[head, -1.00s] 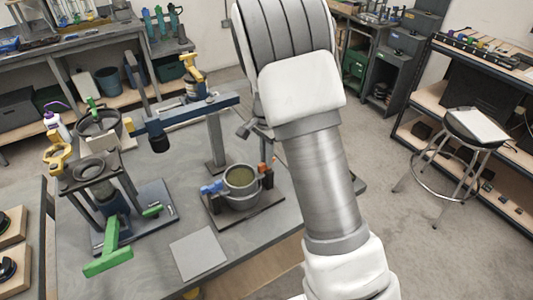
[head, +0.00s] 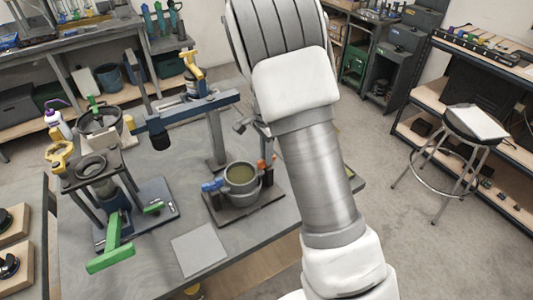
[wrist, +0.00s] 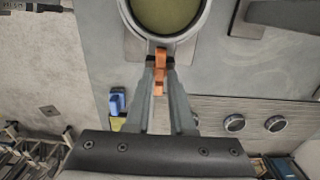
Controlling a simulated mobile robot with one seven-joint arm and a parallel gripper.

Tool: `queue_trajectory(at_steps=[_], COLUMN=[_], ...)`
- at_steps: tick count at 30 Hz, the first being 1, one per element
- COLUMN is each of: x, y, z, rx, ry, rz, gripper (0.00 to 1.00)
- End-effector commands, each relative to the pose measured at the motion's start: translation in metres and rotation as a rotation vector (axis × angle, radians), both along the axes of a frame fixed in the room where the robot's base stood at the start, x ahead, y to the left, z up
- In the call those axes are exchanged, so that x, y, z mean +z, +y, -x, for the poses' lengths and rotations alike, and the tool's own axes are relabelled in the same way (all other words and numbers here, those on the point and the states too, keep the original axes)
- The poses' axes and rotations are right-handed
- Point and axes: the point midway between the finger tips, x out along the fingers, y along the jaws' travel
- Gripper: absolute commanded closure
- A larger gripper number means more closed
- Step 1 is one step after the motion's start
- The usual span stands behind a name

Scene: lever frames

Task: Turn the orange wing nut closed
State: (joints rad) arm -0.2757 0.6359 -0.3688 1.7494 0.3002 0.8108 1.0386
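The orange wing nut (wrist: 160,60) is at the rim of a round grey pot (wrist: 205,22) in the wrist view. In the head view a small orange part (head: 261,165) shows at the right side of the same pot (head: 242,190). My gripper (wrist: 161,66) has its two fingers close on either side of the wing nut, with orange filling the narrow gap between the tips. It looks shut on the nut.
A blue part (head: 212,186) sits at the pot's left side. A blue-armed stand (head: 195,108) rises behind, and a green-handled press (head: 110,257) stands at left. A flat grey plate (head: 199,250) lies in front. A stool (head: 474,124) stands to the right.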

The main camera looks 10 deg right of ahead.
Motion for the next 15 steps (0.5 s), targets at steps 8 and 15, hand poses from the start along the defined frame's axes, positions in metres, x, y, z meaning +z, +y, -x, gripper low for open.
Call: queue_trajectory(at_steps=[8,15], x=[-0.0001,0.0074], y=[-0.0001,0.0002], z=[0.0002,-0.0001], rx=[0.002,0.003], ry=[0.001,0.000], rz=[0.000,0.000], gripper=[0.55,0.55])
